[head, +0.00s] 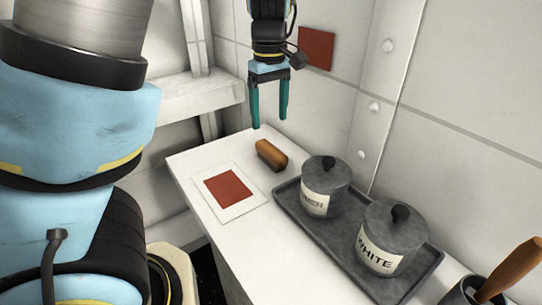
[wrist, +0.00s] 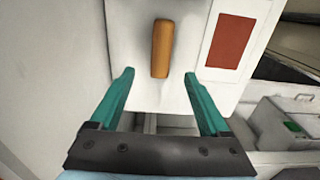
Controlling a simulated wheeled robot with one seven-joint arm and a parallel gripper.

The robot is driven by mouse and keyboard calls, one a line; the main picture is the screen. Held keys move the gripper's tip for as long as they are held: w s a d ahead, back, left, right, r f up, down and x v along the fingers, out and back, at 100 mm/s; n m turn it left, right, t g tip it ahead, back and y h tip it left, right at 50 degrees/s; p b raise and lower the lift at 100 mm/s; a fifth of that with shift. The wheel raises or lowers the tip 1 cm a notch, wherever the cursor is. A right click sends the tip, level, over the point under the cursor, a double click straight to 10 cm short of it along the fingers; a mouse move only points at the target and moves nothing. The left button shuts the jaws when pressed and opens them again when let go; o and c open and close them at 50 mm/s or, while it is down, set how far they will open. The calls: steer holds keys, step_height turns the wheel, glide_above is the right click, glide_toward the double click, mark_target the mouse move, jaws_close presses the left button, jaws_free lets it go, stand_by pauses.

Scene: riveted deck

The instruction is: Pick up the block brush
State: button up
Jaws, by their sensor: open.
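The block brush (head: 271,155) has an orange-brown wooden back over a dark lower part. It lies on the white counter (head: 232,232) near its far end. In the wrist view the brush (wrist: 162,48) lies lengthwise, beyond the fingertips and roughly centred between them. My gripper (head: 270,124) is open and empty, pointing down above the counter's far end, a little above and behind the brush. In the wrist view both teal fingers of my gripper (wrist: 158,74) are spread apart. Nothing hides the brush's top in either view.
A white card with a red square (head: 229,190) lies left of the brush. A dark tray (head: 297,221) holds two lidded grey canisters, one (head: 325,186) close to the brush. A cup with a wooden handle (head: 512,270) stands at the front right. The riveted wall (head: 345,90) rises behind.

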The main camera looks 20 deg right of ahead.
mark_target(271, 148)
step_height(271, 148, down, 5)
steer(key=shift+f, duration=0.1)
steer(key=shift+s+f+p, duration=0.2)
steer(key=shift+s+f, duration=0.05)
steer(key=shift+f, duration=1.05)
steer(key=shift+s+f+p, duration=0.15)
steer(key=shift+s+f, duration=0.05)
steer(key=shift+f, duration=1.1)
jaws_close()
